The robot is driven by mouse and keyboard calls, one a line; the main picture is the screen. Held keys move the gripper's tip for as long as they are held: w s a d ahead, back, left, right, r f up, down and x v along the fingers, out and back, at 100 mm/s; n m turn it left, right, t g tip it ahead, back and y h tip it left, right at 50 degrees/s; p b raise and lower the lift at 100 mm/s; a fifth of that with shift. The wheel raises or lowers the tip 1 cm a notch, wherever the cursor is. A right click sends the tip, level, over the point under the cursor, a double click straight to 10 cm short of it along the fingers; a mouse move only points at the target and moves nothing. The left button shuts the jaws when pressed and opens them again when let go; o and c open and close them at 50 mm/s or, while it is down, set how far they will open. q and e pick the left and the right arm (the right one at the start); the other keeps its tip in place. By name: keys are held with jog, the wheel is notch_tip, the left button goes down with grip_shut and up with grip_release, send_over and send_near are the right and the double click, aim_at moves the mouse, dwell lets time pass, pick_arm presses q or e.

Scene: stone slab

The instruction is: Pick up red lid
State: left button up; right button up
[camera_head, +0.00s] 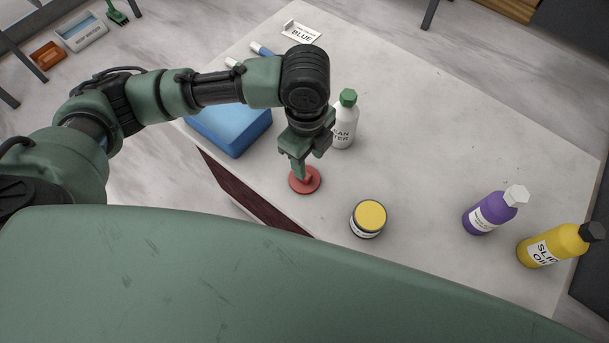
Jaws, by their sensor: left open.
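The red lid (308,186) is a small round disc with a raised grip on top. It lies on the pale stone slab (430,130), near the slab's front edge. My left gripper (302,172) points down right over the lid, with its fingers open at the lid's raised grip. The fingers hide part of the lid, and I cannot tell whether they touch it. My right gripper is not in view.
A jar with a yellow top (370,217) stands right of the lid. A white bottle with a green cap (345,118) stands close behind my gripper. A blue block (231,128) lies to the left. Purple (488,213) and yellow (548,247) bottles stand at right.

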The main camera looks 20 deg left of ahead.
pick_arm(q)
jog(key=shift+w+a+r, duration=0.1)
jog(key=shift+w+a, duration=0.1)
jog(key=shift+a, duration=0.3)
jog(key=shift+f, duration=0.3)
notch_tip(320, 180, down, 7)
jog(key=shift+f, duration=0.1)
grip_shut()
